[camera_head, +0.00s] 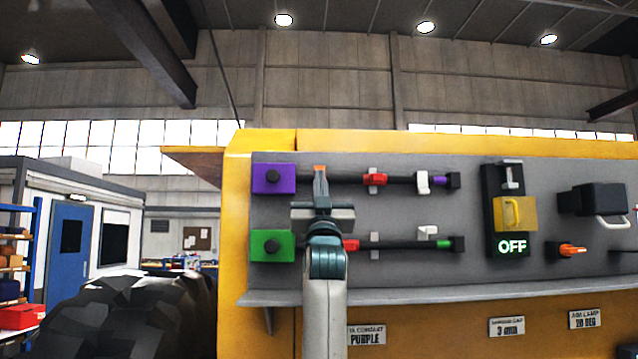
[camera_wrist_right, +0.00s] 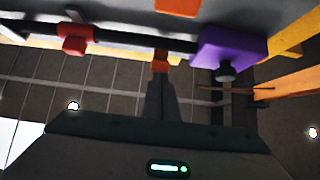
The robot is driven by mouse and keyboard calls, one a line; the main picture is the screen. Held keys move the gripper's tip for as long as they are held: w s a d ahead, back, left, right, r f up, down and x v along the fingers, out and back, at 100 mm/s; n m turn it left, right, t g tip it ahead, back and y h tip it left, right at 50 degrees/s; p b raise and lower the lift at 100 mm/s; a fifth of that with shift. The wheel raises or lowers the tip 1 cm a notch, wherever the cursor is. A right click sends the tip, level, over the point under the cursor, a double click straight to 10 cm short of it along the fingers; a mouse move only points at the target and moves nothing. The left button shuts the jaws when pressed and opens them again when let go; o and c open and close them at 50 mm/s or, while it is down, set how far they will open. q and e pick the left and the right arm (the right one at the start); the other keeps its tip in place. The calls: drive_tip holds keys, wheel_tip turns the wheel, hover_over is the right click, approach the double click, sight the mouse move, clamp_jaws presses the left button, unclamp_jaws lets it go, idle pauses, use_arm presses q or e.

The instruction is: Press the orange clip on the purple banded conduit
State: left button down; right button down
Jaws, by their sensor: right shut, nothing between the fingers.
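The purple banded conduit runs across the upper panel from a purple box (camera_head: 273,178) to a small purple end (camera_head: 453,181). It is a dark rod with a red band (camera_head: 375,179) and a white bracket (camera_head: 423,183). The orange clip (camera_head: 319,168) shows just above my right gripper (camera_head: 320,182), which is shut and empty, in front of the rod. In the right wrist view, the clip (camera_wrist_right: 160,60) is at the tips of the right gripper (camera_wrist_right: 160,78), by the rod and beside the purple box (camera_wrist_right: 232,48). I cannot tell whether they touch. My left gripper is out of view.
A green box (camera_head: 272,245) with a second dark rod lies below. Another orange piece (camera_wrist_right: 176,7) shows at the wrist view's top. To the right are a yellow-covered switch (camera_head: 515,214) reading OFF and an orange handle (camera_head: 572,250). A ledge (camera_head: 420,294) runs below.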

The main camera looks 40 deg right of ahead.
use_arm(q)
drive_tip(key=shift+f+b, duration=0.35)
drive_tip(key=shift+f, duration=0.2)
use_arm(e)
drive_tip(key=shift+w+d+f, duration=0.3)
drive_tip(key=shift+w+f, duration=0.15)
drive_tip(key=shift+f, duration=0.35)
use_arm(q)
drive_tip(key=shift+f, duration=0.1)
use_arm(e)
drive_tip(key=shift+s, duration=0.1)
